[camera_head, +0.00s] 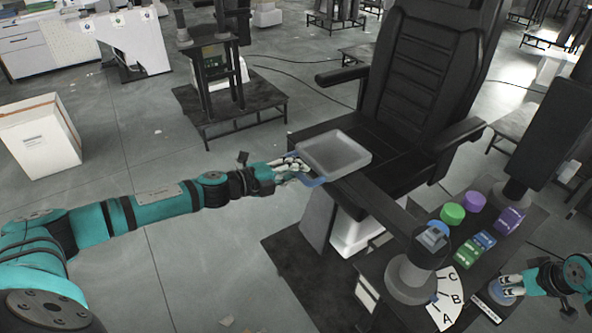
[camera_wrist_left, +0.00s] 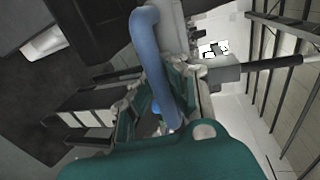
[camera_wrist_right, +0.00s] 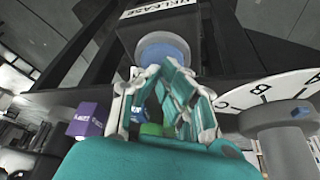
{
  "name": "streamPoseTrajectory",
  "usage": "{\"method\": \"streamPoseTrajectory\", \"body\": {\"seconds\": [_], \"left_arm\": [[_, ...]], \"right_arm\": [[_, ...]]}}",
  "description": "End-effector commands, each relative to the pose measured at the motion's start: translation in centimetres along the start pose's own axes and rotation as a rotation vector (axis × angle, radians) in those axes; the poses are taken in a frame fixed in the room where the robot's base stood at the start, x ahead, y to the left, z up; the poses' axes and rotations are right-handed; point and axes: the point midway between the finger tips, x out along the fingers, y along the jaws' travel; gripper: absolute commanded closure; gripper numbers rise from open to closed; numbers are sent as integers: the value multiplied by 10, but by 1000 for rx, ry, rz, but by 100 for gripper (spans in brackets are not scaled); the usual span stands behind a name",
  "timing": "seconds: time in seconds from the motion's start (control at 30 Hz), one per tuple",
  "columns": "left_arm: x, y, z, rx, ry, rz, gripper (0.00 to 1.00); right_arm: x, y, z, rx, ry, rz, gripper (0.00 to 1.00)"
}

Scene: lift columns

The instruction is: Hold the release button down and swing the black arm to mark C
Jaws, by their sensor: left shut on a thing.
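The black arm (camera_head: 385,203) runs from a grey pivot post (camera_head: 408,283) to a grey tray (camera_head: 335,152) over the seat. My left gripper (camera_head: 297,166) is shut on the blue handle at the tray's side; the handle (camera_wrist_left: 158,70) also shows between its fingers in the left wrist view. A white scale (camera_head: 447,300) with marks A, B and C lies beside the post. The blue release button (camera_wrist_right: 164,50) sits under a RELEASE label. My right gripper (camera_wrist_right: 160,75) has its fingertips at the button, close together; I cannot tell whether they press it.
A black chair (camera_head: 430,80) stands behind the tray. Green (camera_head: 452,213) and purple (camera_head: 473,201) round pieces and coloured blocks (camera_head: 470,252) lie near the post. A white box (camera_head: 40,135) stands on the floor at left. Open floor lies around my left arm.

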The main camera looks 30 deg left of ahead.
Motion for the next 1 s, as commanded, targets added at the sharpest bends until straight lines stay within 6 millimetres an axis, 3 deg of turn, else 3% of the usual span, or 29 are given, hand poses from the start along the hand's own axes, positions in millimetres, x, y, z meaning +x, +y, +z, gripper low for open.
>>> {"method": "streamPoseTrajectory", "body": {"seconds": [0.67,1.0], "left_arm": [[-5,2,-2,-4,-15,-1,100],[-43,15,-24,-36,-129,4,100]], "right_arm": [[1,0,2,0,-3,0,100],[1,0,1,0,-3,0,100]]}}
